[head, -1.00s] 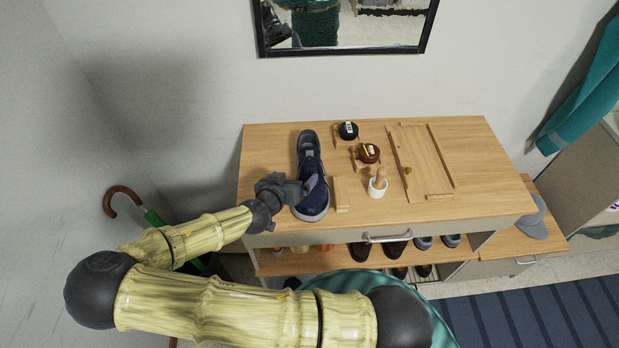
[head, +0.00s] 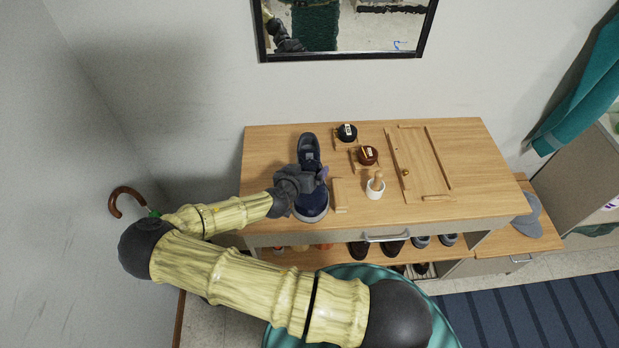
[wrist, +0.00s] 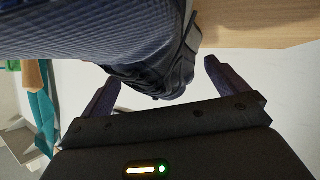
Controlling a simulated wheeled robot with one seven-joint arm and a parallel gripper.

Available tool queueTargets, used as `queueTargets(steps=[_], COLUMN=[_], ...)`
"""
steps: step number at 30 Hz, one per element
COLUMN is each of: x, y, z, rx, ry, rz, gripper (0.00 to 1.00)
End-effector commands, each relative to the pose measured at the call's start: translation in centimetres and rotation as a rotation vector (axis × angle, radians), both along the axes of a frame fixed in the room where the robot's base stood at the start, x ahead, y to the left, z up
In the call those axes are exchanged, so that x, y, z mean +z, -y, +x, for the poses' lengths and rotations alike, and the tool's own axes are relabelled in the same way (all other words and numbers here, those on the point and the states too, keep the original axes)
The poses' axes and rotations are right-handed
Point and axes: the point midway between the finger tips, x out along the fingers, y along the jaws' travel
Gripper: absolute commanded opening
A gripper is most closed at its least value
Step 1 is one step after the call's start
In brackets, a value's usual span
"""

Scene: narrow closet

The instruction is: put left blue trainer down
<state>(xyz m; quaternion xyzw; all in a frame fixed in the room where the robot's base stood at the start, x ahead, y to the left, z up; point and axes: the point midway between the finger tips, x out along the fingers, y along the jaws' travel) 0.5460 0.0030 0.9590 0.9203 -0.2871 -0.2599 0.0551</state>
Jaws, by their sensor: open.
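The dark blue trainer (head: 313,209) rests on the wooden bench top, near its left end. Its pale-soled toe points to the front and its heel to the wall. My gripper (head: 305,180) is over the trainer's middle and hides part of it in the head view. In the wrist view the trainer (wrist: 100,35) fills the upper left, with its dark lace area reaching between the spread fingers of my gripper (wrist: 164,75). The fingers are open; I cannot tell whether they touch the shoe.
To the right on the bench top (head: 470,165) are a black tin (head: 347,132), a brown tin (head: 367,155), a white pot with a wooden handle (head: 376,189) and a framed tray area (head: 424,165). Shoes (head: 394,248) stand on the shelf below. An umbrella handle (head: 125,200) is at left.

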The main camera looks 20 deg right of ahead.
Motion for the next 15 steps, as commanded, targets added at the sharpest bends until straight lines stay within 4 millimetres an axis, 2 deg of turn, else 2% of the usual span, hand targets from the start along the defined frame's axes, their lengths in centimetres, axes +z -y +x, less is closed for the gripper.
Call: queueTargets(steps=[4,15], x=[-0.49,-0.59], y=[0.60,0.59], z=[0.75,0.75], rx=[0.001,0.000], ry=[-0.001,-0.001], rz=[0.000,0.000], gripper=[0.99,0.99])
